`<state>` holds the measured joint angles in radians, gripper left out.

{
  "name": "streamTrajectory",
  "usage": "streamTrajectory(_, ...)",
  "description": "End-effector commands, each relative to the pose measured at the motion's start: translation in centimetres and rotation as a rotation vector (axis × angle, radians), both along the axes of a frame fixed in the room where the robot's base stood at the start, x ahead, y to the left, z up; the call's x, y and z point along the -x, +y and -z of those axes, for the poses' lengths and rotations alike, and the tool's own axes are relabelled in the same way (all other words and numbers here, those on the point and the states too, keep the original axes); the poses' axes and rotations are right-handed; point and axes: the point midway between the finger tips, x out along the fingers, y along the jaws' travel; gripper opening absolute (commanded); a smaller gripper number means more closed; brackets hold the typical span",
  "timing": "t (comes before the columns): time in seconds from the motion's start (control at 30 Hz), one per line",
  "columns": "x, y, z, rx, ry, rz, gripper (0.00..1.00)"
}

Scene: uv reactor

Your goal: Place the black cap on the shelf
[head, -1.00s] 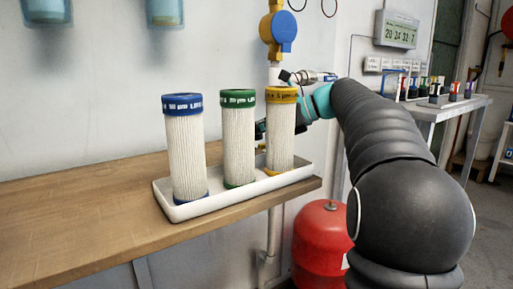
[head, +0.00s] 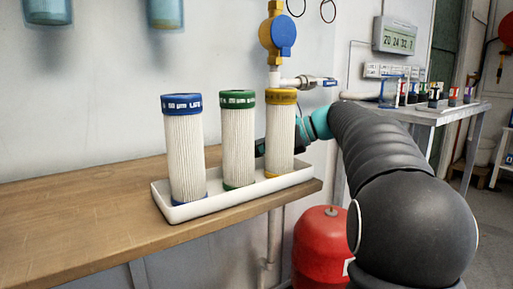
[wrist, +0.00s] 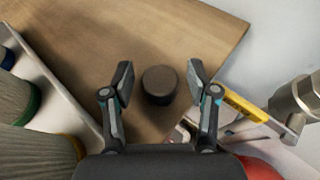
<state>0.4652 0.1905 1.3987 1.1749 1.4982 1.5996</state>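The black cap (wrist: 159,84) is a short dark cylinder seen end-on in the wrist view. It appears to rest on the wooden shelf (wrist: 90,48), near its edge. My gripper (wrist: 159,79) is open, with one finger on each side of the cap and a visible gap on both sides. In the head view the shelf (head: 85,220) runs along the wall. My gripper (head: 261,147) is mostly hidden there behind the filters, and the cap is not visible.
A white tray (head: 235,198) on the shelf holds blue (head: 185,150), green (head: 238,140) and yellow (head: 280,135) banded filters, close to my gripper. A pipe with a blue valve (head: 283,35) rises behind. A red tank (head: 322,245) stands below.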

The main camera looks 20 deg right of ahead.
Motion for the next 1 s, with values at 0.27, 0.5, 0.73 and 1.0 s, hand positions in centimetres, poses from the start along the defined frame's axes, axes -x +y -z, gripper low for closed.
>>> streamTrajectory(0.27, 0.0, -0.1, -0.4, 0.001, -0.001, 0.001, 0.59)
streamTrajectory(0.5, 1.7, -3.0, -2.0, 0.001, -0.001, 0.004, 0.59)
streamTrajectory(0.73, 3.9, -6.7, -3.7, 0.000, 0.000, 0.003, 0.59)
streamTrajectory(1.0, 5.4, -9.2, -4.8, 0.000, 0.000, 0.001, 0.59)
